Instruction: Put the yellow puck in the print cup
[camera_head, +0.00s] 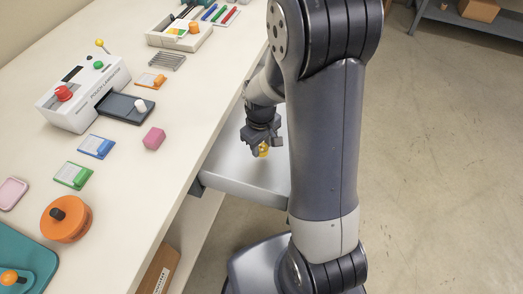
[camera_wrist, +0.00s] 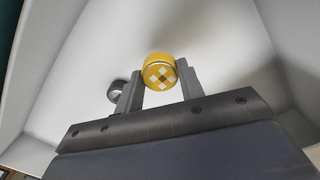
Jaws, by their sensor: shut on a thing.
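My gripper (camera_head: 262,146) is shut on the yellow puck (camera_head: 263,151), above a grey side shelf (camera_head: 235,172) beside the bench. In the wrist view the yellow puck (camera_wrist: 160,71) has a white chequered mark on its face and sits between the two fingertips of my gripper (camera_wrist: 159,82). A small round grey thing (camera_wrist: 114,90) shows partly behind the left finger in the wrist view; I cannot tell what it is. I cannot make out for certain which thing is the print cup.
The long white bench holds a white laminator (camera_head: 83,92) with a red knob, an orange round pot (camera_head: 66,219), a pink block (camera_head: 154,139), a green card (camera_head: 73,175) and a blue card (camera_head: 97,146). A white tray (camera_head: 181,33) stands farther back.

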